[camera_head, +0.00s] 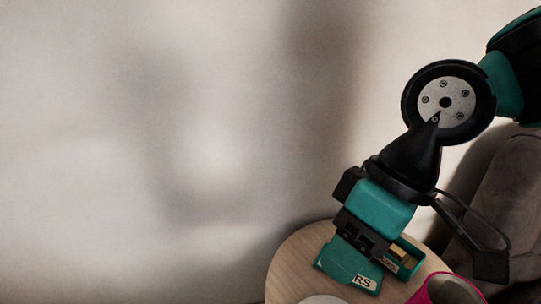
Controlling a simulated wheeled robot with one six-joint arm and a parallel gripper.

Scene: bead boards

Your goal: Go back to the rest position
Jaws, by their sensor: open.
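My gripper (376,263) hangs down at the lower right, just above or at a round wooden table (290,262).
A pink round-rimmed object, perhaps a cup (446,290), is close to the right of the gripper. A white rounded thing (322,299) is cut off at the bottom edge. A grey padded seat (508,205) stands at the right. A plain wall (150,130) fills the left.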

